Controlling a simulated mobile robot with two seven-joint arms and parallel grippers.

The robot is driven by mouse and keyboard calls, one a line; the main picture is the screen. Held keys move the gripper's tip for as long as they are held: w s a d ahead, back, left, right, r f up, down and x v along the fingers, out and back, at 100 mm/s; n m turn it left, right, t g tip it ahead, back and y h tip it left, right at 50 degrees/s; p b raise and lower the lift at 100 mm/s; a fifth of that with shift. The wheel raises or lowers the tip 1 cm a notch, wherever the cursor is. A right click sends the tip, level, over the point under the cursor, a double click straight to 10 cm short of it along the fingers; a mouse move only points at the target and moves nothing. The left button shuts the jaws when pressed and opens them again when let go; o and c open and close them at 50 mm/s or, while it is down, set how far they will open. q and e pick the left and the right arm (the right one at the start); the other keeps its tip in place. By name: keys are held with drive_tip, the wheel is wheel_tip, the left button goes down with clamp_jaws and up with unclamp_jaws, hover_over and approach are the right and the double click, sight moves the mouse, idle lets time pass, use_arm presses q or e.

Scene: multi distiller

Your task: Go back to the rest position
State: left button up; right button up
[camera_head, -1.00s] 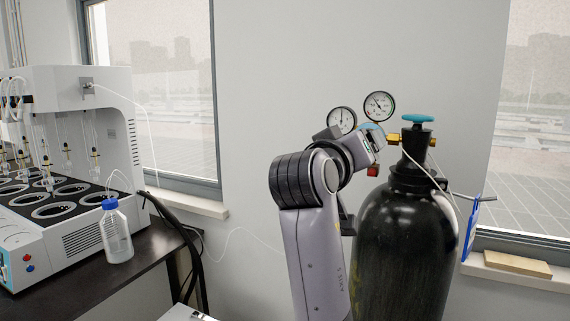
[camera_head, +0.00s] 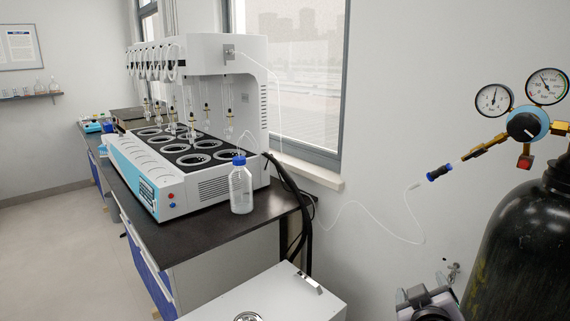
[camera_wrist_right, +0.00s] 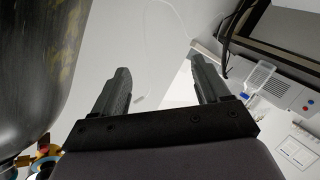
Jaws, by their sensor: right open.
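My right gripper (camera_wrist_right: 160,80) shows in the right wrist view with its two dark fingers spread and nothing between them. Part of my right arm (camera_head: 430,302) shows low in the head view, left of the black gas cylinder (camera_head: 525,255) and below the regulator (camera_head: 525,125). The cylinder also fills the left of the wrist view (camera_wrist_right: 30,70). The arm is apart from the regulator. My left gripper is not in view.
The white multi-distiller (camera_head: 205,185) and a blue-capped bottle (camera_head: 241,188) stand on a dark bench (camera_head: 225,232). A white box (camera_head: 275,297) is in front of the bench's end. A thin tube (camera_head: 370,205) hangs by the wall. Open floor (camera_head: 60,255) lies at left.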

drive_tip(key=s+a+f+g+y, duration=0.1)
drive_tip(key=s+a+f+y, duration=0.2)
drive_tip(key=s+f, duration=0.9)
drive_tip(key=s+a+f+m+g+y, duration=0.1)
drive_tip(key=s+a+f+g+y, duration=0.1)
drive_tip(key=s+f, duration=0.9)
drive_tip(key=shift+s+a+f+g+y, duration=0.35)
drive_tip(key=shift+s+a+y, duration=0.25)
drive_tip(key=shift+y, duration=0.5)
